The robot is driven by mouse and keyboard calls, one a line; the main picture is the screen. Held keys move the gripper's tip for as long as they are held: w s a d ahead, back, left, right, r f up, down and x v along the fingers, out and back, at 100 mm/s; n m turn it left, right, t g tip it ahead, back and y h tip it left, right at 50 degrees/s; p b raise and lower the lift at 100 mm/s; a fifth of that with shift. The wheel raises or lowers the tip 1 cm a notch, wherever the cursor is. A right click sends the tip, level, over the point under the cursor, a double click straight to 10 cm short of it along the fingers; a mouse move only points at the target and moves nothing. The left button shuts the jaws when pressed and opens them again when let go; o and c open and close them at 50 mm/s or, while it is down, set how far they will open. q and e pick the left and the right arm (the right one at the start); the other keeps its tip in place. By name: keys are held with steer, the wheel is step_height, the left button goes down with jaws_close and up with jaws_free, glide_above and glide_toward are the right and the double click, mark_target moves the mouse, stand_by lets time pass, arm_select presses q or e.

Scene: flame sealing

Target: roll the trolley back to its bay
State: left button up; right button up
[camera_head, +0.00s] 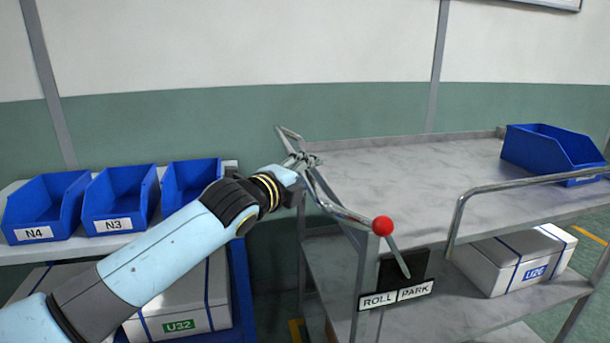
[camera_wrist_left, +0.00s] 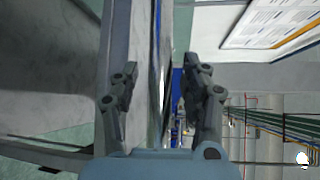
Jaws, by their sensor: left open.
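The trolley (camera_head: 400,165) has a grey marbled top, a lower shelf and a chrome push handle (camera_head: 335,207) at its left end. A lever with a red knob (camera_head: 382,226) stands above a plate reading ROLL and PARK (camera_head: 397,295); the knob leans left, over ROLL. My left gripper (camera_head: 303,160) is at the handle, its fingers apart. No bay is clearly identifiable. My right gripper is out of view.
A blue bin (camera_head: 548,150) stands on the trolley top, a white box marked U20 (camera_head: 515,262) on its lower shelf. Left is a rack with blue bins N4 (camera_head: 42,208) and N3 (camera_head: 120,200), and box U32 (camera_head: 180,305) below. A yellow floor line (camera_head: 588,235) shows at right.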

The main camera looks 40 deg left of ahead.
arm_select(q)
jaws_close()
stand_by(0.4)
